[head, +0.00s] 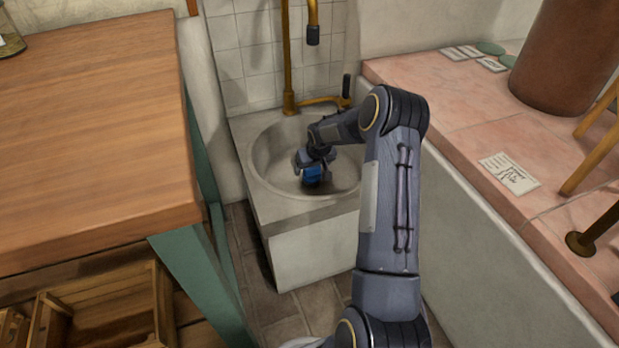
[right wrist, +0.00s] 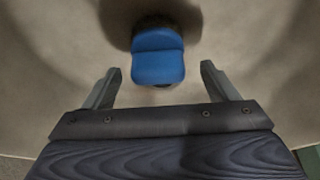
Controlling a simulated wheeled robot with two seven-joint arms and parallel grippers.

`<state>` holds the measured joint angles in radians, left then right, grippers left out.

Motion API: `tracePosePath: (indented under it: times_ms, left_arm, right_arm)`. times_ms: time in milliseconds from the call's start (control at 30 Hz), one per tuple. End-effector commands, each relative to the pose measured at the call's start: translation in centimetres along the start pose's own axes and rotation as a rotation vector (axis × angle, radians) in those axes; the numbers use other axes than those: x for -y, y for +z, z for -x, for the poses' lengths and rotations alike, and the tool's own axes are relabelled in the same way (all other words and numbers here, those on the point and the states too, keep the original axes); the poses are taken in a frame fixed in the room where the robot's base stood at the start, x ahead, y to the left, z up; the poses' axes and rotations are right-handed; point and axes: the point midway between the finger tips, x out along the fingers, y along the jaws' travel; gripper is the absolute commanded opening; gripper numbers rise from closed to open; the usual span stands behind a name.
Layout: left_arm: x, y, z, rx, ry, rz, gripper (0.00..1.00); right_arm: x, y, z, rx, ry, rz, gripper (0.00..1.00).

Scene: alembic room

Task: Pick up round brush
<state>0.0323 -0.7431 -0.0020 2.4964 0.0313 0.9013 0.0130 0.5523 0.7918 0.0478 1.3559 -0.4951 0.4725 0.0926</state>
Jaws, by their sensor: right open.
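The round brush (head: 312,175) shows as a small blue object in the sink basin, partly hidden by my right gripper. In the right wrist view the brush (right wrist: 158,58) has a blue rounded body and lies just beyond the fingertips, between their lines. A dark part shows at its lower edge. My right gripper (right wrist: 158,78) is open, with one finger on each side and nothing between them. In the head view my right gripper (head: 308,163) reaches down into the basin, close to the brush. Whether it touches the brush cannot be told. My left gripper is not in view.
The pale sink (head: 259,205) has a raised rim around the basin. A brass tap (head: 288,60) rises behind it. A wooden table (head: 90,130) stands at left, and a pink tiled ledge (head: 450,105) with a brown cylinder (head: 565,55) lies at right.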

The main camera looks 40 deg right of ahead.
Motion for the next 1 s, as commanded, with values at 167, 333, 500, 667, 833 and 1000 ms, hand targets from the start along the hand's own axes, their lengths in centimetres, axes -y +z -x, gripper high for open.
tracePosePath:
  times_ms: [167, 333, 500, 667, 833, 1000]
  left_arm:
    - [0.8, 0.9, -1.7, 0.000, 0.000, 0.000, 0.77]
    - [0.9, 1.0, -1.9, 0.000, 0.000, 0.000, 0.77]
    - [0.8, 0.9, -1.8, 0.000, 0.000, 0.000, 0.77]
    - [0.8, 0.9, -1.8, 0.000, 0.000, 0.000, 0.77]
    - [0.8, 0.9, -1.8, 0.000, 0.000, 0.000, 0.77]
    - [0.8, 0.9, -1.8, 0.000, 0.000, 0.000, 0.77]
  right_arm:
    - [-0.2, -0.1, -3.2, 0.001, 0.000, -0.001, 0.80]
    - [-0.2, -0.3, -4.0, 0.000, -0.001, -0.001, 0.80]
    - [-0.2, -0.3, -4.0, 0.000, 0.000, 0.000, 0.80]
    - [-0.2, -0.3, -4.0, 0.001, -0.001, 0.000, 0.63]
    - [-0.2, -0.3, -3.9, 0.001, -0.001, 0.000, 0.41]
    - [-0.2, -0.3, -3.9, 0.000, 0.000, 0.000, 0.27]
